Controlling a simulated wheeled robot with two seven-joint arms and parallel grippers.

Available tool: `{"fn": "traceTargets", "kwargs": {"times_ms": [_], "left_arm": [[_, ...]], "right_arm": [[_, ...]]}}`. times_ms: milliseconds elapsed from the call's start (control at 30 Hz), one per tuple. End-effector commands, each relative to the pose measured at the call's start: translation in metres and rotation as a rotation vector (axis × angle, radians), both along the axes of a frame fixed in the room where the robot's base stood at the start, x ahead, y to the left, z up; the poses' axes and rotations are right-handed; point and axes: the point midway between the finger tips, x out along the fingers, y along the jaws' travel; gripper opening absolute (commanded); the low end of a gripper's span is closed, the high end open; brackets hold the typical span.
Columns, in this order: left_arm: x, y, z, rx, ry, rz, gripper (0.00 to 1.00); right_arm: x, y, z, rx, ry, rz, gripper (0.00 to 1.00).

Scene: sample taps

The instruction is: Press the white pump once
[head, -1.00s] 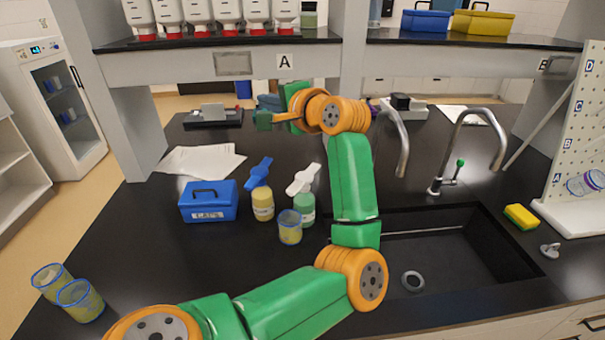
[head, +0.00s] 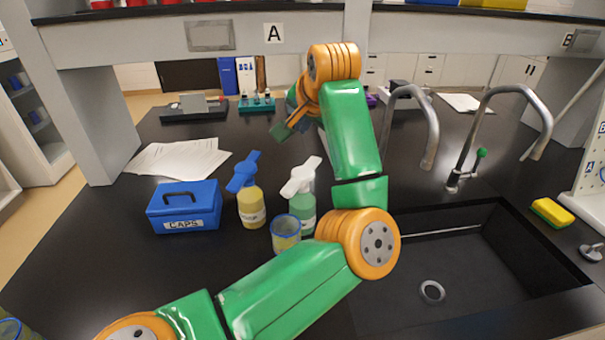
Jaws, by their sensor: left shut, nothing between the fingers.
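The white pump (head: 301,178) sits on top of a bottle with green liquid (head: 303,212), standing upright on the black bench. My left gripper (head: 281,131) is above and behind the white pump in the picture, pointing down and to the left. It is shut and empty, and apart from the pump. A bottle with yellow liquid (head: 251,208) and a blue pump (head: 244,172) stands just left of the white-pump bottle. A clear cup with a blue rim (head: 286,234) stands in front of the green bottle and hides part of it. My right gripper is not in view.
A blue CAPS box (head: 185,207) stands left of the bottles. Papers (head: 178,158) lie behind it. A sink (head: 460,265) with taps (head: 483,135) is at the right, with a yellow sponge (head: 552,212) beside it. My left arm crosses the bench right of the bottles.

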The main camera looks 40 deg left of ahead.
Motion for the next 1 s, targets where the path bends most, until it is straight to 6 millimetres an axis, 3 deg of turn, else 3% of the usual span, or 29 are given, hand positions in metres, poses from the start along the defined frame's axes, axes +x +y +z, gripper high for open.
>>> {"fn": "traceTargets", "kwargs": {"times_ms": [500,1000], "left_arm": [[0.0,0.0,-0.076,0.001,0.0,0.001,0.0],[0.0,0.0,-0.081,0.001,0.0,0.001,0.0]], "right_arm": [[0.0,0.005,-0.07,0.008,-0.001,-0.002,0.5],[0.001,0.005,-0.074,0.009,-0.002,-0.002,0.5]]}}
